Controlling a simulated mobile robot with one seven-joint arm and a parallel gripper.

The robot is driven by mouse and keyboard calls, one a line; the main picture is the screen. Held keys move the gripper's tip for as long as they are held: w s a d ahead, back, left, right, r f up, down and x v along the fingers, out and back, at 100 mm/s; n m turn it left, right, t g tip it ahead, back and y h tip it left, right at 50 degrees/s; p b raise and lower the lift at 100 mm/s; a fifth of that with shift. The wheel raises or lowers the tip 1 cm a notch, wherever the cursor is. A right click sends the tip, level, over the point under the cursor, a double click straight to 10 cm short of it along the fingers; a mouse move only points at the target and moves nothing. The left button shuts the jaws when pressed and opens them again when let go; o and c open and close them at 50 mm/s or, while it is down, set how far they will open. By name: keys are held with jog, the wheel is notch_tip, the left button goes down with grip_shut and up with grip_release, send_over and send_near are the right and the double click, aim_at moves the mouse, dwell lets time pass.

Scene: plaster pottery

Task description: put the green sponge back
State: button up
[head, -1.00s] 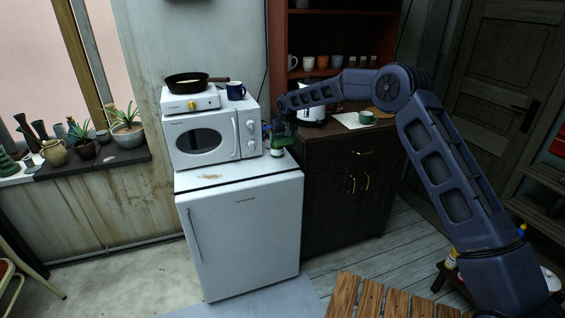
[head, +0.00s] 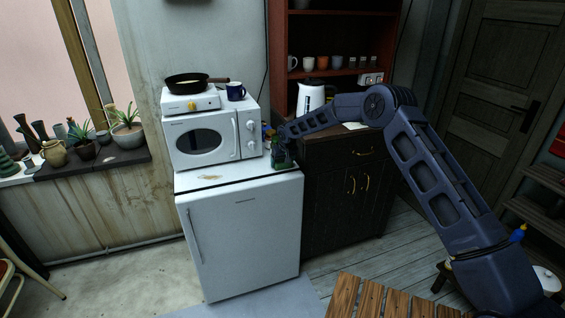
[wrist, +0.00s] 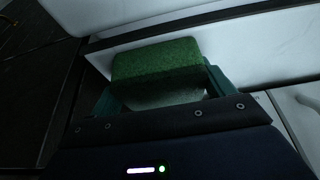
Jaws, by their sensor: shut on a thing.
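My gripper (head: 283,161) is at the right end of the white fridge's top (head: 225,182), just right of the microwave. In the wrist view my gripper (wrist: 160,82) is shut on the green sponge (wrist: 155,62), with a dark green finger at each side. The sponge has a rough green face and a paler part nearer the wrist. It is close to a white surface with a dark gap beside it. I cannot tell whether it touches that surface. In the head view the sponge is mostly hidden by the gripper.
A dark cabinet (head: 335,215) with a white kettle (head: 309,96) is to the right.

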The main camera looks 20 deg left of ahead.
jog(key=o, duration=0.7)
jog(key=v, duration=1.2)
jog(key=shift+r, duration=0.1)
